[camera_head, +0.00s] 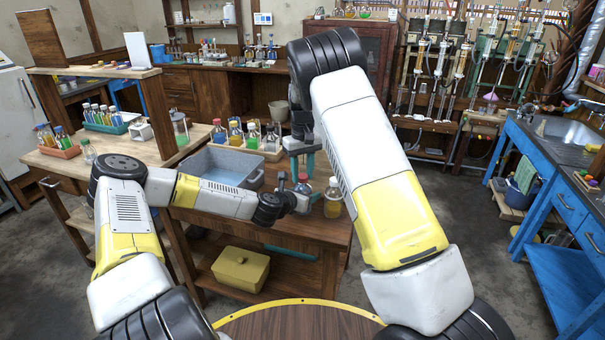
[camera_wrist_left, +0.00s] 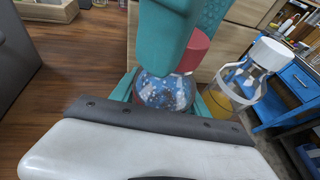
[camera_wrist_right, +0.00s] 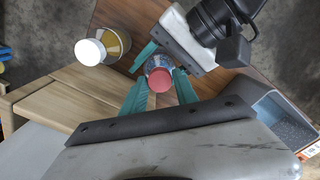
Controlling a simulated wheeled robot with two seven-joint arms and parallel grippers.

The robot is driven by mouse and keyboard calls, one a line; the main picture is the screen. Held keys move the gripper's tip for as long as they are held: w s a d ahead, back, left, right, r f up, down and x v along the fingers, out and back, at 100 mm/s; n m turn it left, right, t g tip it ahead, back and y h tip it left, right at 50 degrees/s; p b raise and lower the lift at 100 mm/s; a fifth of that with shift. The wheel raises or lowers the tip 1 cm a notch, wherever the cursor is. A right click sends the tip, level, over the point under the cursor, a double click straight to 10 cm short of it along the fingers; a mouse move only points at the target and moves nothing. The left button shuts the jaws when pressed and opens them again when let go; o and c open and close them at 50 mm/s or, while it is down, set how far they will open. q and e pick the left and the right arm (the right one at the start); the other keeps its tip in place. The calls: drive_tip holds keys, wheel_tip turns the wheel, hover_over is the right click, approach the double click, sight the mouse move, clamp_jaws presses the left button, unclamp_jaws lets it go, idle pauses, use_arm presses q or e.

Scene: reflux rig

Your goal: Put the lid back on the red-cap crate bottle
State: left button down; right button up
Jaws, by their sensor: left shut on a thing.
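A round clear bottle (camera_wrist_left: 163,92) with bluish contents is held upright between the teal fingers of my left gripper (camera_wrist_left: 165,105), which is shut on it. A red cap (camera_wrist_left: 196,50) shows at the bottle's top, partly behind a teal finger of my right gripper. In the right wrist view, the red cap (camera_wrist_right: 160,80) lies between the fingertips of my right gripper (camera_wrist_right: 161,84), which reaches down from above. I cannot tell whether those fingers touch the cap, or whether it is fully seated. In the head view, my right gripper (camera_head: 303,160) is above my left gripper (camera_head: 300,198).
An amber bottle (camera_head: 333,205) stands close beside the grippers; its white cap (camera_wrist_right: 90,52) shows in the right wrist view. A grey tub (camera_head: 222,165) and a rack of bottles (camera_head: 268,150) stand behind on the table. A yellow box (camera_head: 240,270) is on the lower shelf.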

drive_tip(key=shift+o, duration=1.4)
drive_tip(key=shift+r, duration=0.1)
use_arm(q)
drive_tip(key=shift+c, duration=2.3)
unclamp_jaws()
use_arm(e)
wheel_tip(320, 180, up, 12)
use_arm(q)
drive_tip(key=v, duration=0.7)
drive_tip(key=shift+s+a+r, duration=0.15)
drive_tip(key=shift+s+a, duration=0.1)
drive_tip(key=shift+s, duration=0.05)
